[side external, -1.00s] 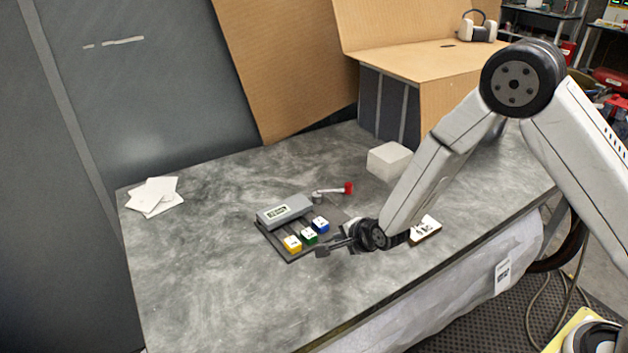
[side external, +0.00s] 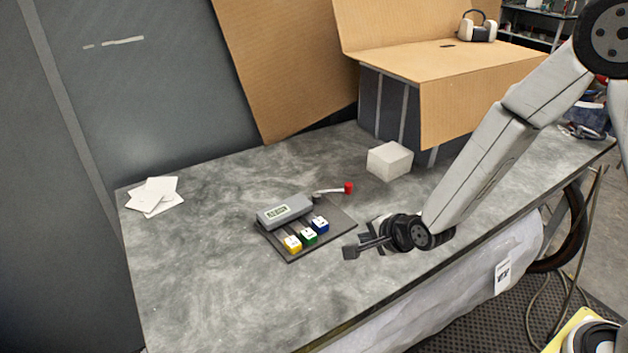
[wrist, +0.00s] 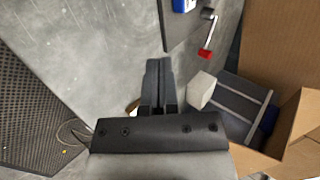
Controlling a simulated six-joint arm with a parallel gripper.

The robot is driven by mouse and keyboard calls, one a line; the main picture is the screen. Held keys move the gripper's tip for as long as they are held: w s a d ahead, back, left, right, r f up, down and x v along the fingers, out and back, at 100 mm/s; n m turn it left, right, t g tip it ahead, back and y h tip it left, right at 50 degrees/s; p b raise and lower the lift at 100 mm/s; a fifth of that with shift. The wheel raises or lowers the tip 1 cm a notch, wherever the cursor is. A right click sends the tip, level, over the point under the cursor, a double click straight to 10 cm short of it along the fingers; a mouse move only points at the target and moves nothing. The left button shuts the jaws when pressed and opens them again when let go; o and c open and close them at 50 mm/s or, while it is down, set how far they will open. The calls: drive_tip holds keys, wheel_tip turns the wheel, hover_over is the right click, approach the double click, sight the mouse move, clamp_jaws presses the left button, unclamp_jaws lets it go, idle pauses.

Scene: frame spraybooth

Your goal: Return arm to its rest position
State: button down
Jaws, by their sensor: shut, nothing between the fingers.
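My gripper (side external: 351,251) hangs over the grey table (side external: 215,270), to the right of the panel, apart from it. In the wrist view my gripper (wrist: 157,65) shows its two fingers together with nothing between them. The panel (side external: 345,222) is a dark plate with a grey display box (side external: 285,210), yellow (side external: 292,244), green (side external: 308,236) and blue (side external: 320,225) blocks, and a crank with a red knob (side external: 348,188). In the wrist view the red knob (wrist: 205,53) is to the right of my fingers. A small item behind my gripper is mostly hidden.
A white block (side external: 390,160) stands on the table behind my arm. A cardboard box (side external: 450,60) with headphones (side external: 478,27) on it stands at the back right. White papers (side external: 155,196) lie at the left. The table's front left is clear.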

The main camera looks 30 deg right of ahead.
drive_tip(key=shift+s+r, duration=0.1)
drive_tip(key=shift+s, duration=0.05)
drive_tip(key=s+d+r+n+g, duration=0.2)
drive_tip(key=s+d+n+g, duration=0.1)
drive_tip(key=s+n, duration=0.3)
drive_tip(key=s+d+r+n+g, duration=0.3)
drive_tip(key=s+d+n, duration=0.3)
drive_tip(key=n, duration=0.5)
drive_tip(key=shift+s+d+g+h, duration=0.2)
drive_tip(key=shift+s+g+h, duration=0.15)
drive_tip(key=shift+s, duration=0.45)
drive_tip(key=shift+w, duration=0.1)
drive_tip(key=w+a+f+m+t, duration=0.2)
drive_tip(key=w+a+m+t, duration=0.1)
drive_tip(key=w+m, duration=0.3)
drive_tip(key=w+a+f+m+t, duration=0.3)
drive_tip(key=w+a+m, duration=0.3)
drive_tip(key=m, duration=0.5)
drive_tip(key=shift+w+a+t, duration=0.25)
drive_tip(key=shift+w+t, duration=0.1)
drive_tip(key=shift+w, duration=0.3)
